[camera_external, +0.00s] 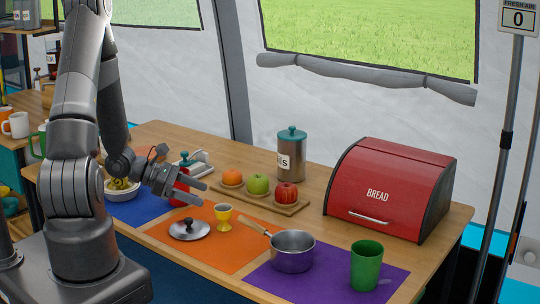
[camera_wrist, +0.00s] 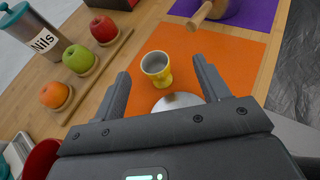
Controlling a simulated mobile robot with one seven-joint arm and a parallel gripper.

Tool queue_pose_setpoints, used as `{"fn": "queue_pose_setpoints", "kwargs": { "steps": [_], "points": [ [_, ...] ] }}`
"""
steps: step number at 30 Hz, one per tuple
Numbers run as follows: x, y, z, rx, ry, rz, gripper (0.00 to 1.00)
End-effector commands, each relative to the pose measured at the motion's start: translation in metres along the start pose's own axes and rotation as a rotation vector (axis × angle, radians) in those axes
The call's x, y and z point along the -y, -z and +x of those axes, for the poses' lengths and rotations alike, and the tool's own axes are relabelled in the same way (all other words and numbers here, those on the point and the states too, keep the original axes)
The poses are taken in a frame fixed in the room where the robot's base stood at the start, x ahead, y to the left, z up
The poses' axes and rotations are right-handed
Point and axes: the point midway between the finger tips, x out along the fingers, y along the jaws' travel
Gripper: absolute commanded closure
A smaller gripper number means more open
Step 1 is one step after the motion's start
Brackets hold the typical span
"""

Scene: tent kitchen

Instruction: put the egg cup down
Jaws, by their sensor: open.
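A yellow egg cup (camera_external: 224,216) stands upright on the orange mat (camera_external: 238,252), beside a metal lid (camera_external: 189,230). In the wrist view the egg cup (camera_wrist: 156,68) is empty and lies ahead, between the lines of the two fingers. My gripper (camera_external: 194,191) is open and empty, above and to the left of the cup in the external view. In the wrist view my gripper (camera_wrist: 160,85) shows its fingers spread wide, and neither seems to touch the cup. The lid (camera_wrist: 178,103) is partly hidden by the gripper there.
A saucepan (camera_external: 292,251) and a green cup (camera_external: 366,265) stand on the purple mat to the right. A wooden board (camera_external: 262,203) with an orange and two apples lies behind. A bread box (camera_external: 390,190) and a canister (camera_external: 291,155) stand further back.

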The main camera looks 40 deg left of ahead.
Motion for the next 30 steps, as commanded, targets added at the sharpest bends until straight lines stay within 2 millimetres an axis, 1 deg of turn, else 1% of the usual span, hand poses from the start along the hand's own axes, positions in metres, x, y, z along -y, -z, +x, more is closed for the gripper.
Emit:
{"fn": "queue_pose_setpoints", "kwargs": {
  "steps": [1,3,8,11,15,18,23,30],
  "points": [
    [-0.003,0.009,0.000,0.010,-0.028,-0.051,0.32],
    [-0.007,0.018,0.000,0.019,-0.061,-0.100,0.32],
    [-0.011,0.026,0.003,0.028,-0.093,-0.150,0.32],
    [-0.012,0.027,0.016,0.029,-0.093,-0.152,0.32],
    [-0.014,0.026,0.039,0.029,-0.092,-0.150,0.32],
    [-0.015,0.026,0.051,0.028,-0.093,-0.150,0.32],
    [-0.015,0.025,0.061,0.027,-0.093,-0.149,0.32],
    [-0.015,0.024,0.097,0.028,-0.092,-0.149,0.32]
  ]
}}
